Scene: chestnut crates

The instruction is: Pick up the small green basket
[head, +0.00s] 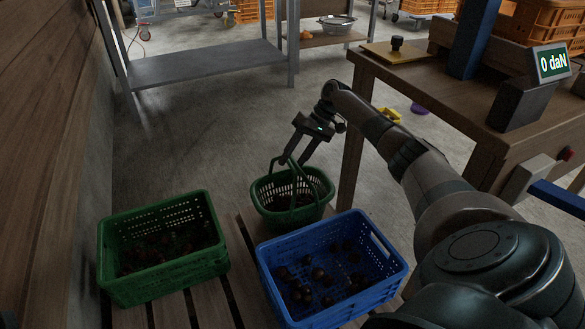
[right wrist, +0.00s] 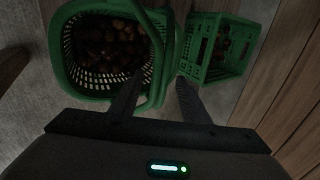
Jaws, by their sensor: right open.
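The small green basket (head: 300,216) stands upright on the slatted wooden surface behind the blue crate, its handle raised, with dark chestnuts inside. My right gripper (head: 296,160) is open above the basket, at the top of its handle. In the right wrist view the basket (right wrist: 68,70) is at the upper left, and its green handle (right wrist: 160,50) runs up between the two spread fingers of the gripper (right wrist: 156,90). Whether a finger touches the handle I cannot tell. My left gripper is out of view.
A green crate (head: 165,276) with chestnuts stands left of the basket. A blue crate (head: 340,309) with chestnuts stands in front of it. A wooden table (head: 440,100) with a "0 daN" display (head: 552,63) is at the right. A wooden wall (head: 45,130) bounds the left.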

